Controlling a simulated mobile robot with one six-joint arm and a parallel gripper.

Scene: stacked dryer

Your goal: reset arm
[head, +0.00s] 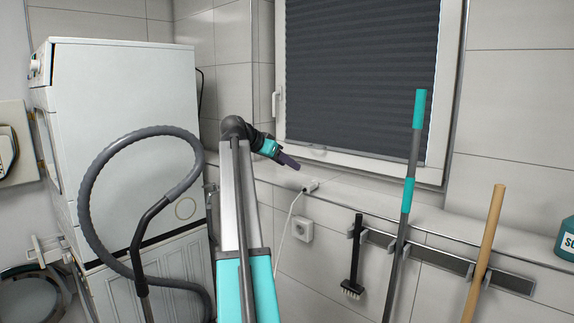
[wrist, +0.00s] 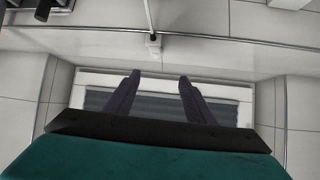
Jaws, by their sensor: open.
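My gripper (head: 290,161) shows in the head view in front of the window's lower left part, above the tiled ledge. It points right and slightly down. In the wrist view my gripper (wrist: 158,82) has two dark fingers spread apart with nothing between them. The window and its dark blind lie behind the fingers there. My arm rises from the bottom middle of the head view and bends over to the right at its top.
A white stacked dryer (head: 125,100) stands at the left, with a grey hose (head: 85,180) in front. A window with a dark blind (head: 360,70) is behind. A brush (head: 354,260), a teal-handled pole (head: 409,190) and a wooden stick (head: 487,245) hang on a wall rail. A socket (head: 302,230) is below the ledge.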

